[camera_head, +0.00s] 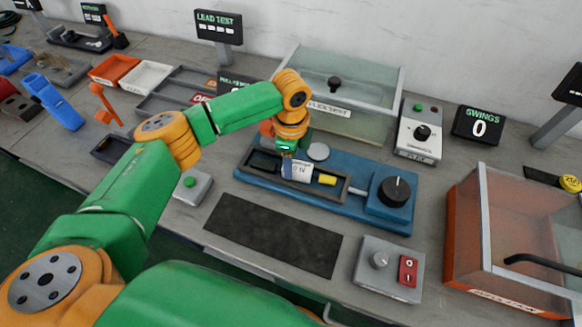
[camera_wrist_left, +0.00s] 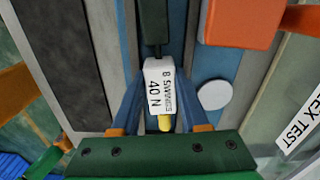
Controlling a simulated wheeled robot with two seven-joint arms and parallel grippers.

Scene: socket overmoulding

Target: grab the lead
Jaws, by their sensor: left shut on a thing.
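My left gripper (camera_head: 288,166) reaches down over the blue flex-test fixture (camera_head: 345,208). In the left wrist view its two blue fingers (camera_wrist_left: 160,95) are shut on the sides of a white labelled piece (camera_wrist_left: 158,82) reading "8 SWINGS 40 N". A dark body (camera_wrist_left: 155,20) joins this piece through a thin neck, and a yellow tip (camera_wrist_left: 165,123) shows at its other end. These parts look like the lead, lying along the dark frame of the fixture. I cannot tell whether it is lifted. My right gripper is not in view.
A black knob (camera_head: 396,188) stands at the fixture's right end, with a clear-lidded box (camera_head: 350,80) behind. A dark mat (camera_head: 272,235) and a switch box (camera_head: 388,270) lie in front. An orange clear-walled bin (camera_head: 510,230) stands right. Trays (camera_head: 180,92) lie back left.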

